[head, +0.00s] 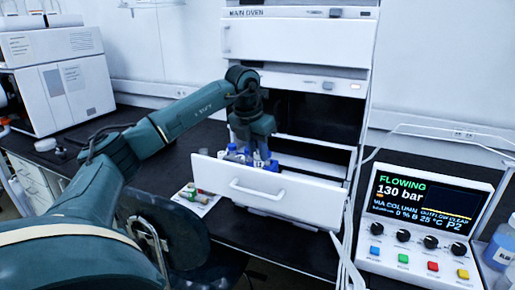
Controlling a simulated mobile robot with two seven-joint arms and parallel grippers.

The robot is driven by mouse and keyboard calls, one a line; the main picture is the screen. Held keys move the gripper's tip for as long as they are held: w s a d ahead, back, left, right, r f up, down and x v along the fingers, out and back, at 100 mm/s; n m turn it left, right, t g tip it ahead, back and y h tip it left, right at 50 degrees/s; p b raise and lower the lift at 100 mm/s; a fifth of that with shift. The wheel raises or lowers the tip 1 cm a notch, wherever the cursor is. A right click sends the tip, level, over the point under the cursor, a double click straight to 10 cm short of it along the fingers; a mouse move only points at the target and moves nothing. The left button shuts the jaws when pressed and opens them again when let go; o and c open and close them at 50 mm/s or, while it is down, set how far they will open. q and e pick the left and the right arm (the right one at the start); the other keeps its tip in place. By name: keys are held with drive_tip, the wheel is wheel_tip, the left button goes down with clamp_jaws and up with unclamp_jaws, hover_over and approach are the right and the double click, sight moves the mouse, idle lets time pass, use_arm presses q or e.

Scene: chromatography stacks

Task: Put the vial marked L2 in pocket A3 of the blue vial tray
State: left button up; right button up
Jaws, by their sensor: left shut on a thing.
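My left gripper (260,154) points down into an open white drawer (265,195) of the stack. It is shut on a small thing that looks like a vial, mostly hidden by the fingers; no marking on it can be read. Something blue (271,166), perhaps the blue vial tray, shows beside the fingertips behind the drawer front. Its pockets and their letters cannot be made out. A bottle with a blue cap (232,149) stands in the drawer to the left of the gripper. My right gripper is not in view.
A small white tray (208,204) with green- and red-topped items lies on the dark bench left of the drawer. The oven unit (292,42) rises behind. A control box (425,215) reading FLOWING, 130 bar stands right, with white tubes between it and the drawer.

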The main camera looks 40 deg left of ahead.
use_arm(q)
drive_tip(key=shift+f, duration=0.4)
drive_tip(key=shift+f, duration=0.1)
drive_tip(key=shift+f, duration=0.45)
drive_tip(key=o, duration=1.4)
drive_tip(key=shift+o, duration=0.2)
